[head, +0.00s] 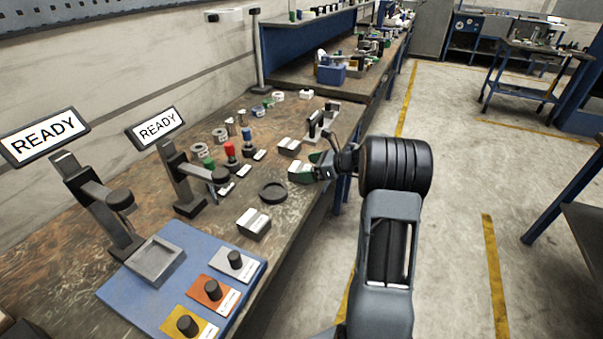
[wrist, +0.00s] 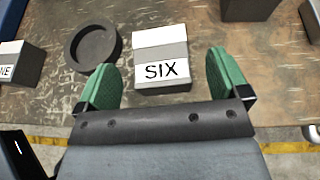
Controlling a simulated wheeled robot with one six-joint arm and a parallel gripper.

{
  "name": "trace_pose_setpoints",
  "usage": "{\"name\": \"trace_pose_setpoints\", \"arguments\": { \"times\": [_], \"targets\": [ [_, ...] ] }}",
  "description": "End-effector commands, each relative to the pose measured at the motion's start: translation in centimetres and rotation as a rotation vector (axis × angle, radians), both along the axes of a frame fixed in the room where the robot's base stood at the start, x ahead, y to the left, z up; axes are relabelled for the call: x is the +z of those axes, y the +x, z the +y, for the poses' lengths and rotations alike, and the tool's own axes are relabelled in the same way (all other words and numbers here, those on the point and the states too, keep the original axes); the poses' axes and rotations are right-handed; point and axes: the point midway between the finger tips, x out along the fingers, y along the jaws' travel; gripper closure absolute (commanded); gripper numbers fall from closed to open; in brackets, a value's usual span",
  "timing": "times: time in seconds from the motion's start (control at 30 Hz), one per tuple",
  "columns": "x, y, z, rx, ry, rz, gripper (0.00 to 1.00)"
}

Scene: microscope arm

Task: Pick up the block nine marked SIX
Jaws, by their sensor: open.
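The block marked SIX (wrist: 161,60) is a white and grey block lying on the worn bench top, its black lettering facing the wrist camera. In the head view the block (head: 299,170) shows only partly, beside the gripper. My gripper (wrist: 163,82) is open. Its two green fingers stand left and right of the near part of the block, with a gap on each side. In the head view my gripper (head: 318,166) is at the bench's right edge. Nothing is held in it.
A round black dish (wrist: 93,47) stands just left of the block. Another labelled block (wrist: 20,64), its marking ending in NE, is farther left. A dark block (wrist: 248,8) is at upper right. Red and blue knobbed pieces (head: 231,150) and a microscope-like stand (head: 181,180) are nearby.

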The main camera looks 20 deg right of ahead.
Motion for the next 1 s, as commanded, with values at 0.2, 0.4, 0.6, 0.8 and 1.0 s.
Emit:
{"name": "trace_pose_setpoints", "arguments": {
  "times": [0.2,0.4,0.6,0.8,1.0],
  "targets": [
    [-1.3,1.9,2.0,0.002,0.000,0.000,0.06],
    [-1.5,2.3,2.4,0.000,0.000,0.000,0.06],
    [-1.5,2.3,2.4,0.000,0.000,0.000,0.18],
    [-1.4,2.3,2.4,0.000,0.000,0.000,0.37],
    [-1.4,2.3,2.4,0.000,0.000,0.000,0.56]
  ]
}}
